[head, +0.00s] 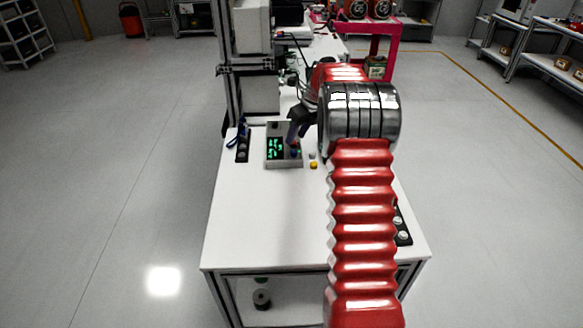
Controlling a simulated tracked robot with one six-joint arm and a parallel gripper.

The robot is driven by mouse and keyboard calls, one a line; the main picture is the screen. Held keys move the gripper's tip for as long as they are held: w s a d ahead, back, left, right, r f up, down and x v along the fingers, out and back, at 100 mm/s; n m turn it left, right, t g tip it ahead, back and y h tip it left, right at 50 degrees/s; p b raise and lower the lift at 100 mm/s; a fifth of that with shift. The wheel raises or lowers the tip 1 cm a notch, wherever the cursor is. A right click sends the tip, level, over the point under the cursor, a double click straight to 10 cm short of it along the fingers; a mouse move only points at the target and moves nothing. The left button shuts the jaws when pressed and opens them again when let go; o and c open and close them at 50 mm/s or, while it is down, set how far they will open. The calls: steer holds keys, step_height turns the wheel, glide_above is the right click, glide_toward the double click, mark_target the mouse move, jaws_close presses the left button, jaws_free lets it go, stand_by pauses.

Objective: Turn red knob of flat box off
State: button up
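A flat grey box (284,164) with a dark panel and green lit digits lies on the white table, left of my arm. My gripper (293,143) is dark and small in the head view. It reaches down over the right half of this box, with its tips at or just above the controls there. I cannot tell whether it touches them or whether its fingers are open.
A black strip with round sockets (243,146) lies left of the box. A yellow button (313,165) sits on the table to its right. Another black strip (403,226) is partly behind my arm. A metal frame with boxes (250,80) stands behind. The table's front left is clear.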

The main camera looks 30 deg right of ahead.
steer(key=v, duration=1.1)
steer(key=s+a+f+n+g, duration=0.15)
steer(key=s+f+n, duration=0.35)
steer(key=n, duration=0.5)
steer(key=s+a+r+n+h, duration=0.1)
steer(key=s+a+r+n, duration=0.2)
steer(key=s+a+n, duration=1)
steer(key=shift+s+a+r+n, duration=0.2)
steer(key=shift+a+n, duration=0.3)
steer(key=shift+a, duration=0.45)
